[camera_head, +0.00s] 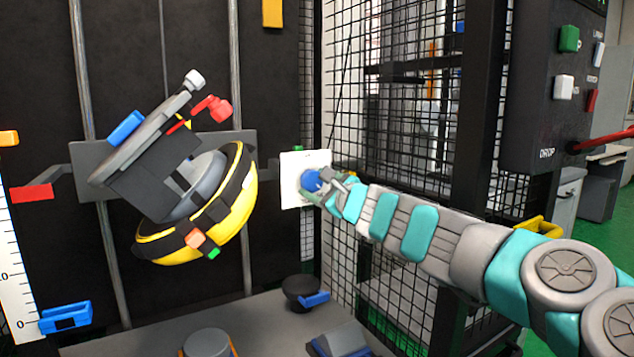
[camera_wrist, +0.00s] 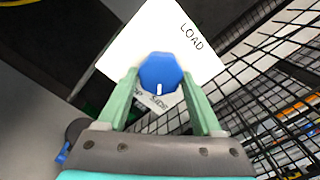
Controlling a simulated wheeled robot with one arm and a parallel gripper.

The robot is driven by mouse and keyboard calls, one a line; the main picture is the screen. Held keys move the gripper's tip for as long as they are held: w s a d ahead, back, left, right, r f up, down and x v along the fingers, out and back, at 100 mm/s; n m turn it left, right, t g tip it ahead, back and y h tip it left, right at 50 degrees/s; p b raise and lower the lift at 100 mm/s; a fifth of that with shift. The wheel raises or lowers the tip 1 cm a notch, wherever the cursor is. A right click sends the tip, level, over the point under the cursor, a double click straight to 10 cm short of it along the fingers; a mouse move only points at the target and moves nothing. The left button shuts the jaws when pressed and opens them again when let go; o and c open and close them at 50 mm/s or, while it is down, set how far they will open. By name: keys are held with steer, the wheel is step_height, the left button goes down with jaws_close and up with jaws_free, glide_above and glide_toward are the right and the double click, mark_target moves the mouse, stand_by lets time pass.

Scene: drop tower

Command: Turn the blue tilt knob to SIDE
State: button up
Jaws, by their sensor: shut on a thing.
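The blue tilt knob (camera_head: 311,180) sits on a white plate (camera_head: 292,162) beside the drop rig. My gripper (camera_head: 325,186) reaches it from the right and is shut on it. In the wrist view the blue knob (camera_wrist: 158,68) lies between my two green fingers (camera_wrist: 160,80). Its white mark points down in that picture, toward the small label SIDE (camera_wrist: 160,103). Another small label left of SIDE is partly hidden.
The yellow and black tilted headform holder (camera_head: 217,213) hangs left of the plate. A black wire mesh fence (camera_head: 400,130) runs close behind my arm. A dark control box (camera_head: 545,110) with coloured buttons stands at the right. A black anvil (camera_head: 302,290) stands below.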

steer(key=shift+f, duration=0.15)
steer(key=o, duration=1.4)
steer(key=shift+d, duration=0.1)
steer(key=v, duration=0.7)
steer(key=shift+s+d, duration=0.2)
steer(key=shift+s, duration=0.1)
